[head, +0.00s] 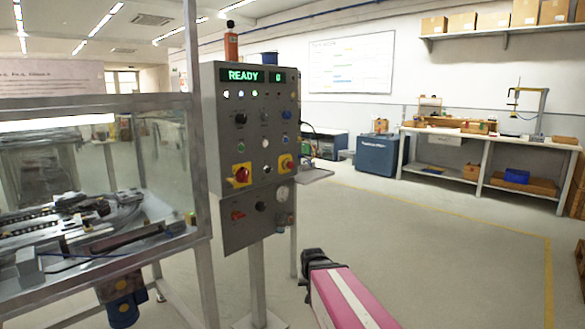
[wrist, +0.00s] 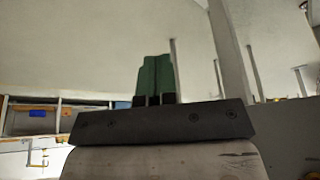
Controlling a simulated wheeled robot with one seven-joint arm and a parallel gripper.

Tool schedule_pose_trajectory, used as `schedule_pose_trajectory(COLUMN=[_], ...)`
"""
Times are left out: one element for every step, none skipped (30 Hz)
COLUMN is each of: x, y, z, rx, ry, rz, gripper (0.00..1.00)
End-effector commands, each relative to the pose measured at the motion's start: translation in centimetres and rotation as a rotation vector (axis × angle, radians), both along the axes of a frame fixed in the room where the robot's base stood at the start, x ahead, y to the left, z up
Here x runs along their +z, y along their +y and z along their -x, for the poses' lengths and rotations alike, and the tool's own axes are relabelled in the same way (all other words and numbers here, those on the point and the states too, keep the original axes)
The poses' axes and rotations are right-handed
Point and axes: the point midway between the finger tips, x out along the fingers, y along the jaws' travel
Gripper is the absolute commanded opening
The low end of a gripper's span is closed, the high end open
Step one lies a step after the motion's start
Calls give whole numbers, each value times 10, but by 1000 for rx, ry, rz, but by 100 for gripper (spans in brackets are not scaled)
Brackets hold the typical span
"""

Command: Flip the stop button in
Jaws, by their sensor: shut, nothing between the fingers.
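A grey control panel (head: 252,140) stands on a post, with a green display reading READY and 0. A red knob on a yellow plate (head: 241,175) is at its lower left, and a second red knob on yellow (head: 287,162) is at its right. I cannot tell for certain which one is the stop button. My gripper (head: 312,258) is low and right of the panel post in the head view, apart from the panel. In the wrist view its green fingers (wrist: 156,78) are together and empty. The panel's controls are not visible there.
A glass-walled machine enclosure (head: 90,180) stands left of the panel. A workbench (head: 480,150) with boxes and a blue cabinet (head: 377,155) are at the back right. The floor (head: 430,240) right of the panel is clear, marked by a yellow line.

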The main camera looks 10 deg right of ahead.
Motion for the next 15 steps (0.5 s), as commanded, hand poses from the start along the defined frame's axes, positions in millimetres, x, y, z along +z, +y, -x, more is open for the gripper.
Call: schedule_pose_trajectory(x=[10,16,24,30,38,48,55,63,74,83,92,104,113,123,137], y=[-4,-6,-9,-12,-14,-17,-19,-21,-23,-25,-27,-30,-32,-34,-37], z=[-23,-35,-49,-60,-70,-84,-94,-104,-116,-125,-134,-146,-154,-162,-173], rx=[-14,-23,-33,-40,-47,-54,-61,-67,-73,-79,-84,-88,-92,-95,-99], ry=[-73,-116,-173,-216,-259,-316,-360,-402,-460,-503,-546,-604,-647,-691,-749], rz=[1,0,0,0,-2,-2,-3,-5,-9,-10,-14,-17,-20,-24,-28], gripper=[0,0,0,0,0,0,0,0,0,0,0,0,0,0,0])
